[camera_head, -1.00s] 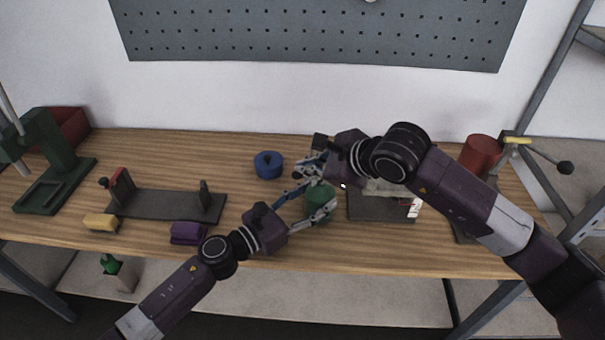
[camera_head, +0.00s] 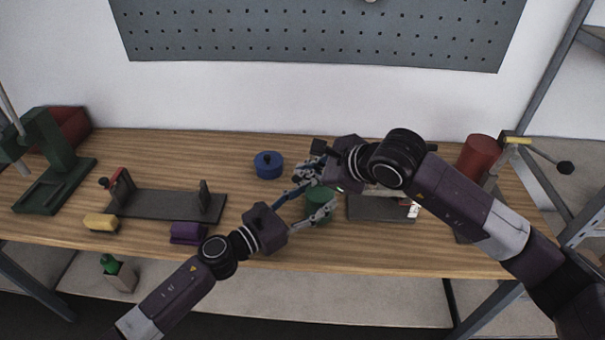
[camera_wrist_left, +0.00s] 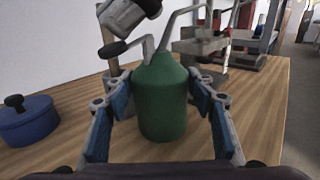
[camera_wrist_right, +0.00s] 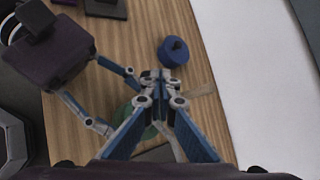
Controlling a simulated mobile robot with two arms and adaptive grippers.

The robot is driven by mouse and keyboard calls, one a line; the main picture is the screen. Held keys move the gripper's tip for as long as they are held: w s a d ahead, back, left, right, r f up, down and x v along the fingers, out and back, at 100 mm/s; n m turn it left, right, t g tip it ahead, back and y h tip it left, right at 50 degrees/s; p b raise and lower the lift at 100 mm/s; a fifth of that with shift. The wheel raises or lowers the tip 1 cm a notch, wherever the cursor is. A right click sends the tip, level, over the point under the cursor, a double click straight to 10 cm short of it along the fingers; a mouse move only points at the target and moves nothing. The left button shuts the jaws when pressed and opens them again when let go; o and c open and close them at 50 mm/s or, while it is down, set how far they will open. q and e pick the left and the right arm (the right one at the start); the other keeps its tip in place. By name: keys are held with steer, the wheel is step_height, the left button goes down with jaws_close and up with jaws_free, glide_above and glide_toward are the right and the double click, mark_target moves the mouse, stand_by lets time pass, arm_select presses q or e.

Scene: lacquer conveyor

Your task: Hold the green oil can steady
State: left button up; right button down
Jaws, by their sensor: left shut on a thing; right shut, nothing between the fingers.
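The green oil can (camera_head: 319,203) stands upright on the wooden workbench. In the left wrist view the can (camera_wrist_left: 162,100) fills the middle, with a bent grey spout and handle at its top. My left gripper (camera_head: 321,203) has its two fingers on either side of the can's body and is shut on it; the fingers also show in the left wrist view (camera_wrist_left: 163,92). My right gripper (camera_head: 308,172) is shut and empty, just above and behind the can.
A blue lidded pot (camera_head: 268,165) stands behind and left of the can. A dark plate (camera_head: 378,208) lies to the right, partly under my right arm. A purple block (camera_head: 188,233), a yellow sponge (camera_head: 101,222) and a dark fixture (camera_head: 165,205) are at left. A red cylinder (camera_head: 479,157) stands at right.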

stand_by(0.5)
steer(key=shift+d+r, duration=0.2)
steer(key=shift+r, duration=0.8)
steer(key=shift+r, duration=0.1)
steer(key=shift+d+r, duration=0.15)
steer(key=shift+r, duration=1.05)
steer(key=shift+d+r, duration=0.15)
steer(key=shift+r, duration=1.05)
steer(key=r, duration=0.3)
steer(key=shift+d+r, duration=0.25)
steer(key=shift+r, duration=0.1)
steer(key=shift+a+f, duration=0.2)
steer(key=shift+f, duration=1.25)
steer(key=shift+a+f, duration=0.2)
steer(key=shift+f, duration=1.25)
steer(key=shift+a+f, duration=0.2)
steer(key=shift+f, duration=1.25)
